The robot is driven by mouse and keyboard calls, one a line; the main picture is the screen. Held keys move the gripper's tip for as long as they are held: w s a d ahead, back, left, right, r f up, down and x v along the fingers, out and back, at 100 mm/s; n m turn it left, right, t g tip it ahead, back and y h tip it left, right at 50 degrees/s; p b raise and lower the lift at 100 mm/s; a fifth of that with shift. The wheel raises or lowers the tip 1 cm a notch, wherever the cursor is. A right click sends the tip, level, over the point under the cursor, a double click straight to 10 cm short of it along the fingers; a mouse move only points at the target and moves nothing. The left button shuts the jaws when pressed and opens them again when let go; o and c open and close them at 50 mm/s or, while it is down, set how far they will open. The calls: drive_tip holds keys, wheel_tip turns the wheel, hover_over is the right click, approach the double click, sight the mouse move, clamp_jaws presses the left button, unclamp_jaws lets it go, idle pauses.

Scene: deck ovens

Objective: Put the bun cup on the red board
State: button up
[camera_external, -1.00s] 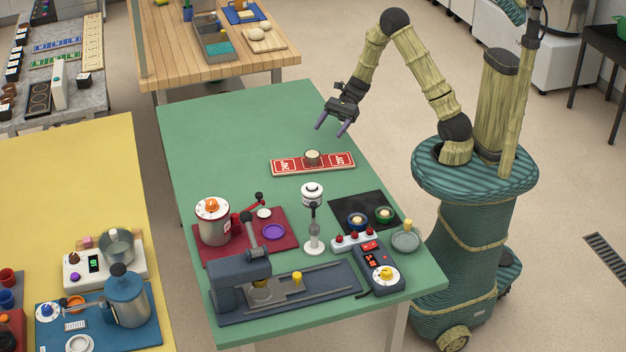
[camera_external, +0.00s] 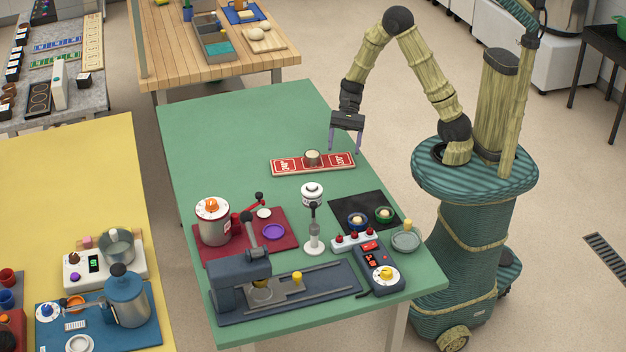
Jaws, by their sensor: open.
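The red board (camera_external: 285,166) lies near the middle of the green table, with white markings at both ends. A small beige cup (camera_external: 312,157), which looks like the bun cup, stands upright on the board, right of its middle. My gripper (camera_external: 345,149) is open and empty, pointing down just above and to the right of the cup, over the board's right end. The fingers are apart from the cup.
The green table (camera_external: 230,130) is clear behind and left of the board.

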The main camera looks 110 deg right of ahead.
drive_tip(key=s+a+n+g+h, duration=0.1)
drive_tip(key=a+n, duration=0.2)
drive_tip(key=s+a+n+g+h, duration=0.2)
drive_tip(key=n, duration=0.2)
drive_tip(key=s+a+n+g+h, duration=0.1)
drive_tip(key=a+n+g, duration=0.1)
drive_tip(key=a+n, duration=0.1)
drive_tip(key=shift+s+a+n+h, duration=0.15)
drive_tip(key=shift+a+n+h, duration=0.15)
drive_tip(key=shift+n, duration=0.1)
drive_tip(key=n+h, duration=0.1)
drive_tip(key=a+n, duration=0.1)
drive_tip(key=n, duration=0.1)
drive_tip(key=a+r+n+h, duration=0.1)
drive_tip(key=n, duration=0.1)
drive_tip(key=shift+s+a+h, duration=0.1)
drive_tip(key=shift+s+h, duration=0.1)
drive_tip(key=shift+h, duration=0.1)
drive_tip(key=a+n, duration=0.1)
drive_tip(key=n, duration=0.1)
drive_tip(key=a+r+n+t+h, duration=0.1)
drive_tip(key=n, duration=0.1)
drive_tip(key=w+a+r+n+t, duration=0.1)
drive_tip(key=n, duration=0.1)
drive_tip(key=shift+a+r+h, duration=0.1)
drive_tip(key=shift+r+h, duration=0.05)
drive_tip(key=shift+h, duration=0.15)
wheel_tip(320, 180, up, 12)
drive_tip(key=p, duration=1.2)
drive_tip(key=shift+r, duration=0.15)
